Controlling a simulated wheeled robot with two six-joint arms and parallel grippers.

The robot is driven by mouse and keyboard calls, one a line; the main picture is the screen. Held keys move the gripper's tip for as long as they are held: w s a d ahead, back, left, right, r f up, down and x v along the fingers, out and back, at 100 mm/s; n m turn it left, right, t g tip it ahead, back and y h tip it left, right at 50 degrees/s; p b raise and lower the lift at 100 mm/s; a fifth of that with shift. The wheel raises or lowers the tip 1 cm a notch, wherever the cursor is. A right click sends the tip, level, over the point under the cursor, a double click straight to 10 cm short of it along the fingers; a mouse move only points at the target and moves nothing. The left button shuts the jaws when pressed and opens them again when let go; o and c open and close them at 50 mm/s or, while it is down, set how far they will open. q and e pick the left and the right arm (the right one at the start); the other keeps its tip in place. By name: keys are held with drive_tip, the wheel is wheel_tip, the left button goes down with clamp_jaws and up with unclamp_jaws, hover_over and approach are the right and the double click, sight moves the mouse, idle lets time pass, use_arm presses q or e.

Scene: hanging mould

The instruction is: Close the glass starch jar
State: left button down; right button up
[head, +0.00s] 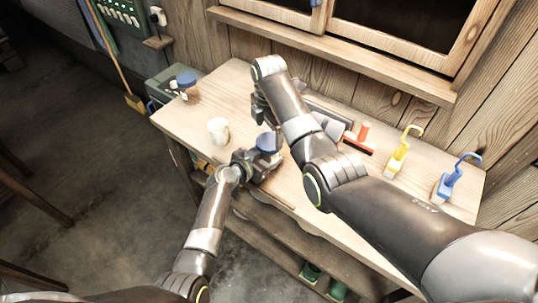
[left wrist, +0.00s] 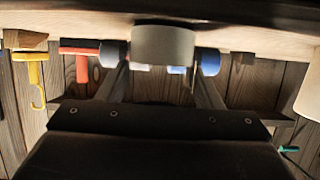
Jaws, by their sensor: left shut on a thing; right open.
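My left gripper (head: 258,160) is low over the front of the wooden table in the head view. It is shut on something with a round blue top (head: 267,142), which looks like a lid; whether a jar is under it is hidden. In the left wrist view a grey cylinder (left wrist: 163,45) shows between the fingertips. I cannot tell which is the starch jar.
A white cup-like container (head: 218,128) stands left of my grippers on the table (head: 190,118). A red-orange tool (head: 362,134), a yellow-hooked brush (head: 400,153) and a blue-hooked brush (head: 450,180) are along the right back. The plank wall and window sill (head: 340,55) rise behind.

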sight(269, 141)
drive_tip(key=shift+f, duration=1.9)
drive_tip(key=shift+c, duration=0.3)
drive_tip(key=c, duration=0.9)
drive_tip(key=m, duration=0.7)
drive_tip(key=shift+c, duration=0.2)
drive_tip(key=o, duration=1.1)
